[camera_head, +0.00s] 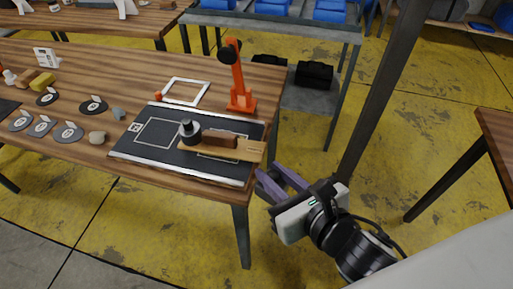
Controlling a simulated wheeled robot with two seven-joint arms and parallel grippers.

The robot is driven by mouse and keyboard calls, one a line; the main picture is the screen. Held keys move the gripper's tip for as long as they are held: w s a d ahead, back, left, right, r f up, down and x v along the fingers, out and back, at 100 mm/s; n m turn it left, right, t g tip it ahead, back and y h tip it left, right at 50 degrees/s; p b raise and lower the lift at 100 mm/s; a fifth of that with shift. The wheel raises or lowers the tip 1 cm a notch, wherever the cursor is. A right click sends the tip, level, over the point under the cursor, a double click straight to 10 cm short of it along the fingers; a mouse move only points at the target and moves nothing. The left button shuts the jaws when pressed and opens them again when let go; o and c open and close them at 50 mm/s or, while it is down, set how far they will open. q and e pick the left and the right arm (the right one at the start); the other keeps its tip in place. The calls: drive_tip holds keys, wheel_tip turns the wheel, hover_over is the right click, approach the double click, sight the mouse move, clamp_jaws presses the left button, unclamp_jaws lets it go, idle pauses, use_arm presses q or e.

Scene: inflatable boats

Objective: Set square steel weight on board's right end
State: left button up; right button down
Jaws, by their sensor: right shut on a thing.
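A narrow wooden board (248,150) lies on a dark mat with pale edges (150,157) near the table's right end. A dark round weight with a knob (190,133) is at the board's left part, and a brown block (219,140) is beside it. The board's right end is bare. My right gripper (272,182), with purple fingers, is just past the table's right edge, below and right of the board's end. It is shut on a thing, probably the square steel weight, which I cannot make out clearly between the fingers. My left gripper is not in view.
An orange stand (239,90) rises behind the board, with a white square frame (186,92) to its left. Several round grey discs with tags and small blocks lie on the table's left part (60,158). A dark post (385,90) stands behind my right gripper.

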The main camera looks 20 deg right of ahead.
drive_tip(key=w+a+r+n+g+y, duration=0.25)
drive_tip(key=w+a+n+y, duration=0.25)
drive_tip(key=w+a, duration=0.3)
drive_tip(key=w+d+r+b, duration=0.1)
drive_tip(key=w+d+r, duration=0.3)
drive_tip(key=w+d, duration=0.5)
drive_tip(key=shift+t, duration=0.25)
drive_tip(key=shift+s+a+f+b, duration=0.1)
drive_tip(key=shift+f+b, duration=0.95)
drive_tip(key=shift+f, duration=4.05)
drive_tip(key=c, duration=1.9)
unclamp_jaws()
drive_tip(key=shift+s+f, duration=0.1)
drive_tip(key=shift+f, duration=0.25)
drive_tip(key=shift+c, duration=0.2)
drive_tip(key=o, duration=0.4)
